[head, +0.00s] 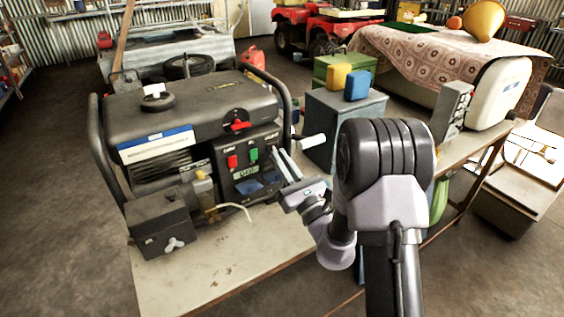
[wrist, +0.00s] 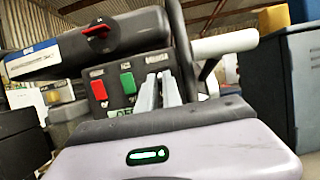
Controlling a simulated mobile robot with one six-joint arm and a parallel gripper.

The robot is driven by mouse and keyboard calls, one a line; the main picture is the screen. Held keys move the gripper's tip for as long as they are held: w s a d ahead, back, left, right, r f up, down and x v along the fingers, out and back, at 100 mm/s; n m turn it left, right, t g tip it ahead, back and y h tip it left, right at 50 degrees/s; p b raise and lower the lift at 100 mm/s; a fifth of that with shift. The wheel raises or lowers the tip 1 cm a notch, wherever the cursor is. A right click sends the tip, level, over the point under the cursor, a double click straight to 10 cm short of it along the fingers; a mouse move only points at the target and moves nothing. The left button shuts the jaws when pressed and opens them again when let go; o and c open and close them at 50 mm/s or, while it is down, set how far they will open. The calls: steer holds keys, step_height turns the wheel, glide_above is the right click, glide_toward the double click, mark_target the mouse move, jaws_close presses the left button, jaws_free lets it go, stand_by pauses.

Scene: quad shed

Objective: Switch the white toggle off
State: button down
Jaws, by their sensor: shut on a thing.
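The generator's dark control panel (head: 242,150) faces me and also shows in the wrist view (wrist: 112,88). It carries a red switch (head: 232,161), a green switch (head: 253,153) and a third labelled place at its right. My gripper (head: 282,160) reaches this third place with its two pale fingers close together. In the wrist view the fingertips (wrist: 160,80) sit just under the third label, right of the green switch (wrist: 128,83). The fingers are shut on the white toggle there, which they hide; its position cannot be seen.
The generator (head: 180,120) stands on a workbench (head: 215,270). A red lever (head: 238,126) is above the panel, and a white handle (head: 313,141) sticks out right of my fingers. A grey box (head: 335,118) stands behind. The bench front is mostly clear.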

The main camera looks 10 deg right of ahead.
steer(key=shift+w+t, duration=0.1)
steer(key=shift+t, duration=0.2)
stand_by(0.4)
steer(key=c, duration=1.5)
jaws_free()
steer(key=shift+c, duration=0.2)
steer(key=shift+f, duration=0.1)
